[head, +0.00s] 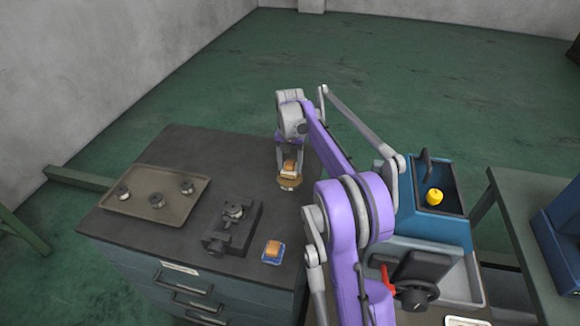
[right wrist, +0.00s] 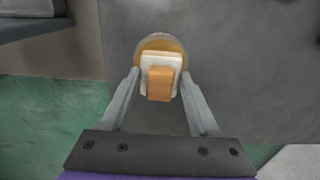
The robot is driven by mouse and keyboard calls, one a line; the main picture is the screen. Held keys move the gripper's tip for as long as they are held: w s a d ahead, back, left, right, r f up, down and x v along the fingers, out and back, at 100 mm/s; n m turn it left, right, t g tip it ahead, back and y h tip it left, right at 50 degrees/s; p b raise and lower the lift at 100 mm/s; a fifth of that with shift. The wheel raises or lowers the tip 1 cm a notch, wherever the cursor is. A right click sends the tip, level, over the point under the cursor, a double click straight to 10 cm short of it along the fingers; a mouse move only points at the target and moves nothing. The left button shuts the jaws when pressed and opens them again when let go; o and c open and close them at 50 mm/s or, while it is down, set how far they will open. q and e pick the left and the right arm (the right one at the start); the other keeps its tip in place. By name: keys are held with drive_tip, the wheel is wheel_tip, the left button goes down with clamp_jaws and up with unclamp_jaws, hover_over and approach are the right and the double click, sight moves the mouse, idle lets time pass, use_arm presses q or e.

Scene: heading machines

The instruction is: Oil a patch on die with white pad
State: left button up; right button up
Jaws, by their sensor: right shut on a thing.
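My right gripper (head: 290,166) is shut on the white pad, a pale pad with a tan block handle, at the table's back right. In the right wrist view, the white pad (right wrist: 148,60) sits between the fingers over a round dish of amber oil (right wrist: 172,43). The dish (head: 289,184) also shows in the head view, under the pad; I cannot tell whether they touch. The die (head: 233,212) is a grey round piece with a hole, held in a dark vise fixture (head: 232,232) mid-table. My left gripper is out of view.
A second pad, blue with a tan handle (head: 272,251), lies right of the vise near the front edge. A blue bin (head: 437,225) with a yellow object stands right of the table.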

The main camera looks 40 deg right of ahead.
sight(290, 163)
drive_tip(key=shift+r+p, duration=0.85)
drive_tip(key=shift+r, duration=1.5)
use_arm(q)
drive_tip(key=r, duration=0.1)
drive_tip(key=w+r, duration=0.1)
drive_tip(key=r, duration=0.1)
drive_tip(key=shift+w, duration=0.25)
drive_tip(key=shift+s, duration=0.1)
